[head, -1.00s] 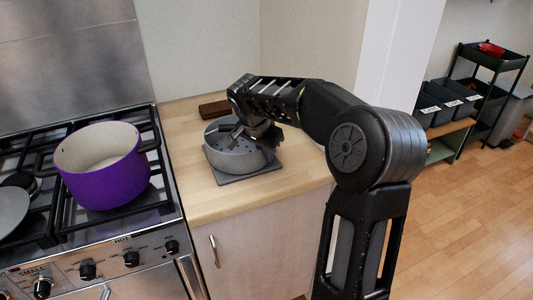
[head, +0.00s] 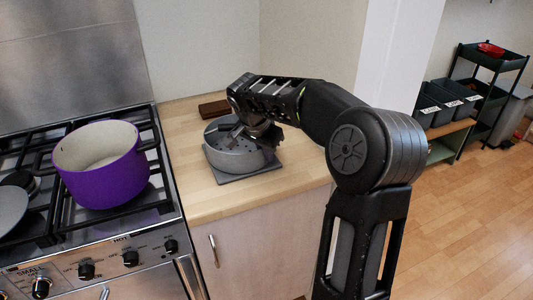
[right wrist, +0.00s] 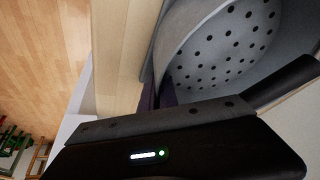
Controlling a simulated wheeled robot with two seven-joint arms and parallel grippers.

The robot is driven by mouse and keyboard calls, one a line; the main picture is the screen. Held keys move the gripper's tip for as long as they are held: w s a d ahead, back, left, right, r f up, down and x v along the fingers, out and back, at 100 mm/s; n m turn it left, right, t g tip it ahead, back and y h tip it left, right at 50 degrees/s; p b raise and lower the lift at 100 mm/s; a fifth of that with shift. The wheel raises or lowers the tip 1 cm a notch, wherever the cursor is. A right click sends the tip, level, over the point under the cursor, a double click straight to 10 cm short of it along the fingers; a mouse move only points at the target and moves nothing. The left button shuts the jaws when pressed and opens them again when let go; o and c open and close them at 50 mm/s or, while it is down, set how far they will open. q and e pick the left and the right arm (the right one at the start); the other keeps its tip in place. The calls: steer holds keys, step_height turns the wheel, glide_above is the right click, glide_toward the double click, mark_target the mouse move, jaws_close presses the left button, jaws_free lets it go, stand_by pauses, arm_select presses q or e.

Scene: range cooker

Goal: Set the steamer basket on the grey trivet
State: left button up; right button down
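The steamer basket (head: 232,160) is grey, round and perforated, and stands upright on the wooden counter beside the stove. It rests on the grey trivet (head: 238,181), a flat square plate whose front edges show beneath it. My right gripper (head: 252,138) is down at the basket's rim from above and hides part of its back and right. In the right wrist view the basket's holed inside (right wrist: 225,50) lies close in front of the gripper. My left gripper is not in view.
A purple pot (head: 103,170) stands on the stove grate to the left. A dark brown block (head: 214,109) lies on the counter behind the basket. The wall is close behind. The front of the counter (head: 210,205) is clear. A shelf with bins (head: 440,105) stands far right.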

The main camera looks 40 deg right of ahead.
steer(key=shift+f, duration=0.1)
steer(key=c, duration=1.6)
jaws_free()
steer(key=shift+o, duration=0.2)
steer(key=v, duration=0.7)
steer(key=shift+a+r, duration=0.2)
steer(key=shift+r, duration=0.15)
